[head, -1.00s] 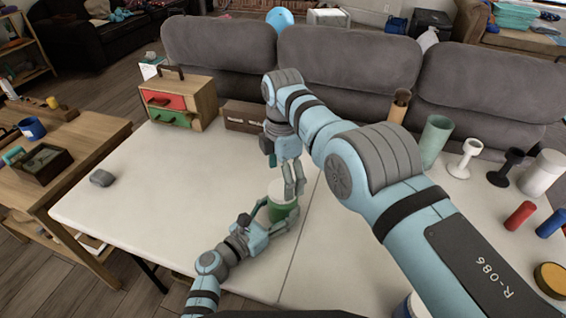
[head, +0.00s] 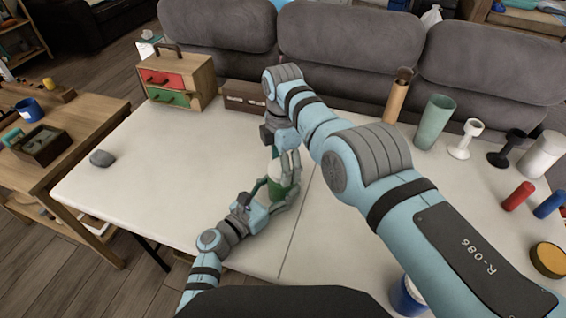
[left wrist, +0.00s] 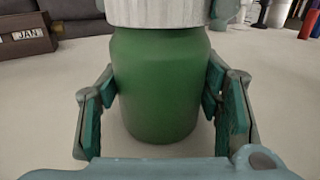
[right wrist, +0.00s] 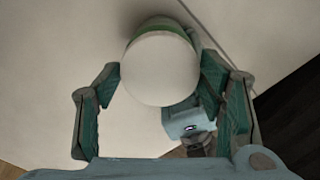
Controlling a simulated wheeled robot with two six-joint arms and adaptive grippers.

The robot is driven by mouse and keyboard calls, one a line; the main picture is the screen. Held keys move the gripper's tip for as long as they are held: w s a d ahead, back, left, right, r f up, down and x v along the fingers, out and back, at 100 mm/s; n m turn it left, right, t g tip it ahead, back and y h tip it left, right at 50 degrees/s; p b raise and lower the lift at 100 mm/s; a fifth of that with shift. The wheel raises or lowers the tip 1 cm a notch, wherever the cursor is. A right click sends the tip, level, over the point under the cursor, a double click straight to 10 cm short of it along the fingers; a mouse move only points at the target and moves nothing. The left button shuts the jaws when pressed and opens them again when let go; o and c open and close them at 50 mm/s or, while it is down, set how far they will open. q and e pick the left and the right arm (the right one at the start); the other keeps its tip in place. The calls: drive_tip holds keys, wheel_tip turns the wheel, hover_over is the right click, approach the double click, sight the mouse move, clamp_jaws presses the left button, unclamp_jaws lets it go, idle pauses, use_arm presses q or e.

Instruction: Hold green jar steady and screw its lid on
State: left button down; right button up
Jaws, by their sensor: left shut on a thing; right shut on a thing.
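The green jar (left wrist: 158,88) stands upright on the white table, between the fingers of my left gripper (head: 277,196), which is shut on its sides. The white ribbed lid (left wrist: 156,12) sits at the top of the jar; whether it is threaded on cannot be seen. My right gripper (head: 286,168) comes down from above and is shut on the lid. In the right wrist view the lid's round top (right wrist: 160,68) lies between the fingertips, with a strip of green jar (right wrist: 168,24) behind it. The head view partly hides jar and lid behind the fingers.
A drawer box (head: 176,82) and a dark block calendar (head: 245,98) stand at the back. A green cup (head: 434,122), white and black goblets and red and blue cylinders stand on the right. A grey lump (head: 102,158) lies left; the table's left middle is clear.

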drive_tip(key=m, duration=0.4)
drive_tip(key=shift+m, duration=0.4)
drive_tip(key=m, duration=0.4)
drive_tip(key=shift+m, duration=0.4)
drive_tip(key=m, duration=0.4)
drive_tip(key=shift+f+m, duration=0.1)
drive_tip(key=shift+m, duration=0.2)
drive_tip(key=m, duration=0.4)
drive_tip(key=shift+m, duration=0.3)
drive_tip(key=m, duration=0.4)
drive_tip(key=shift+m, duration=0.3)
drive_tip(key=m, duration=0.5)
drive_tip(key=o, duration=1.4)
drive_tip(key=shift+c, duration=0.2)
